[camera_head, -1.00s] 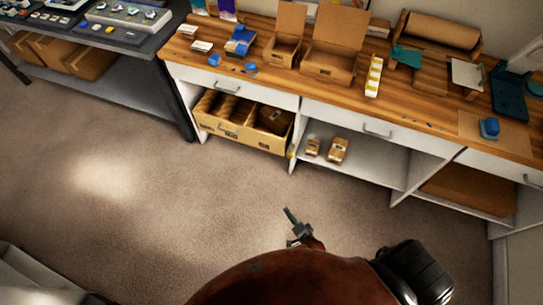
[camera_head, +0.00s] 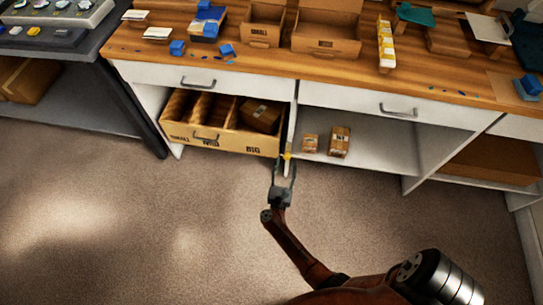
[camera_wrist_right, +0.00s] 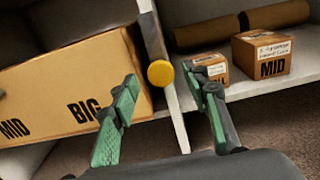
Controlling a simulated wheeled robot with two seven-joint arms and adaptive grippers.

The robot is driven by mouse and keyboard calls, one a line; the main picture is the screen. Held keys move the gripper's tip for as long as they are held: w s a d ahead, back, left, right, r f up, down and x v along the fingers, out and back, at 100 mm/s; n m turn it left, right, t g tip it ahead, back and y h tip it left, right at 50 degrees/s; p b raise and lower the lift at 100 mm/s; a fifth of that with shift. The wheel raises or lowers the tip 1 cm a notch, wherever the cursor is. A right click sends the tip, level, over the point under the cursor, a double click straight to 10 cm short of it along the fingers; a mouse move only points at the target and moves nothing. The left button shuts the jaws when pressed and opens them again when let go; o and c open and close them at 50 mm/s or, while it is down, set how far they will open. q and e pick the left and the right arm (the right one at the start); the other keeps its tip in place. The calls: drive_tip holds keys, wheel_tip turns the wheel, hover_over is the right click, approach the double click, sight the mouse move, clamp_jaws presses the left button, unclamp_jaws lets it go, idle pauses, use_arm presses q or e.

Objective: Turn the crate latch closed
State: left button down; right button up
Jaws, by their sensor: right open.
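The crate (camera_head: 232,147) is a tan box with compartments, marked MID and BIG on its front, in the left bay under the counter. It also shows in the wrist view (camera_wrist_right: 50,82). The latch, a yellow round knob (camera_head: 286,155), sits at the upright panel by the crate's right end; in the wrist view the knob (camera_wrist_right: 160,74) faces me. Which way it is turned I cannot tell. My right gripper (camera_head: 284,168) is open and empty, its fingers apart on either side of the knob's line in the wrist view (camera_wrist_right: 164,85). Contact is not visible. My left gripper is not in view.
Two small cartons (camera_head: 339,142) stand on the open shelf (camera_head: 375,150) right of the panel. A brown carton (camera_head: 262,116) lies in the crate's right compartment. The wooden counter (camera_head: 260,66) above holds open boxes. The floor (camera_head: 120,215) in front is clear.

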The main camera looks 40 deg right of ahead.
sight(287, 158)
drive_tip(key=x, duration=0.3)
drive_tip(key=shift+w+d+f+b, duration=0.15)
drive_tip(key=shift+w+d+b, duration=0.1)
drive_tip(key=shift+b, duration=0.15)
drive_tip(key=shift+w+d, duration=0.3)
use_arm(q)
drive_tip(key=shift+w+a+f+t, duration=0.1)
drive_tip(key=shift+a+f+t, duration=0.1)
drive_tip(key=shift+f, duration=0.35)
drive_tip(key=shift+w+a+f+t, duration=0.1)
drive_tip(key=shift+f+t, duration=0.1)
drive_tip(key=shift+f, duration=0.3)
use_arm(e)
clamp_jaws()
